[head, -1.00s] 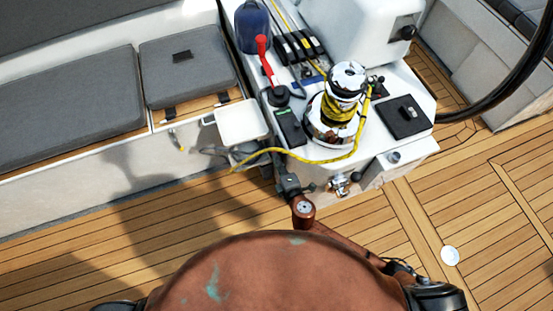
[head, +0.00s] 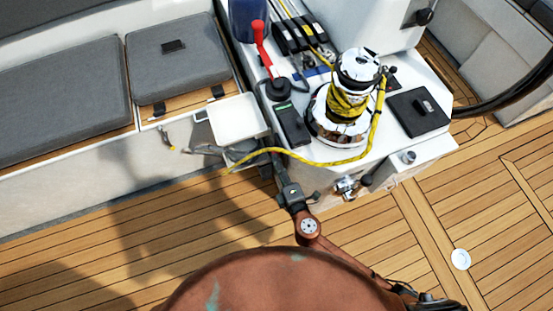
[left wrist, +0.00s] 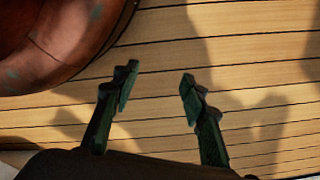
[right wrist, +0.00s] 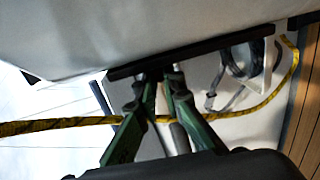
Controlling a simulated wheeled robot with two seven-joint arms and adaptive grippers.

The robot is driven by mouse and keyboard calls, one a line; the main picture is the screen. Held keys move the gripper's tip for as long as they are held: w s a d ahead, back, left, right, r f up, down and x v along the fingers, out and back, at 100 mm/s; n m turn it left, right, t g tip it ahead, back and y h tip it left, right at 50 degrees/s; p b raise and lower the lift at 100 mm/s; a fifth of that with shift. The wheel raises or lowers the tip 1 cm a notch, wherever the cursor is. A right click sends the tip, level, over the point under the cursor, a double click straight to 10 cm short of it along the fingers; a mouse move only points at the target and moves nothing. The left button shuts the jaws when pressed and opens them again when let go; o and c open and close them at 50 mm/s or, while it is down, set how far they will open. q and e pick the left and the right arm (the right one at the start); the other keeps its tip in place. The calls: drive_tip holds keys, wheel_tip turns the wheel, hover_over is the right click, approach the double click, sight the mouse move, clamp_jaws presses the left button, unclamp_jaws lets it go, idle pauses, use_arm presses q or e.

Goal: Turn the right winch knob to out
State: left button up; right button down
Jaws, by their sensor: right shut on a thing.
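The silver winch (head: 350,95) stands on the white console, wrapped in yellow rope. I cannot tell for sure which part is the right winch knob. A silver fitting (head: 345,187) and a dark knob (head: 366,180) sit on the console's near side. My right gripper (head: 271,158) reaches up to the console's left edge; its fingertips are hard to see there. In the right wrist view, my right gripper (right wrist: 164,76) is shut on a dark bar-like part (right wrist: 215,48) under a pale surface. My left gripper (left wrist: 157,88) is open and empty above the deck.
Yellow rope (head: 300,158) hangs over the console edge and passes close to the right fingers. A red handle (head: 260,42) and a black panel (head: 292,123) are on the console. The teak deck (head: 180,225) is clear.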

use_arm(q)
drive_tip(key=w+d+r+b, duration=0.2)
drive_tip(key=r+b, duration=0.1)
drive_tip(key=r, duration=0.6)
drive_tip(key=w+d+r+b, duration=0.2)
drive_tip(key=r+b, duration=0.1)
drive_tip(key=r, duration=0.5)
drive_tip(key=shift+t+h, duration=0.7)
drive_tip(key=shift+t, duration=0.1)
drive_tip(key=shift+w+d+f+b, duration=0.3)
drive_tip(key=shift+w+d+f, duration=0.2)
drive_tip(key=shift+w+f, duration=0.3)
drive_tip(key=shift+w+d+f+b, duration=0.3)
drive_tip(key=shift+w+d+f, duration=0.15)
drive_tip(key=shift+w+f, duration=0.3)
use_arm(e)
drive_tip(key=shift+w+d+f+t, duration=0.15)
drive_tip(key=shift+d+f+t, duration=0.15)
drive_tip(key=shift+t, duration=0.6)
use_arm(q)
drive_tip(key=shift+r, duration=0.15)
use_arm(e)
drive_tip(key=c, duration=2)
unclamp_jaws()
drive_tip(key=shift+c, duration=0.2)
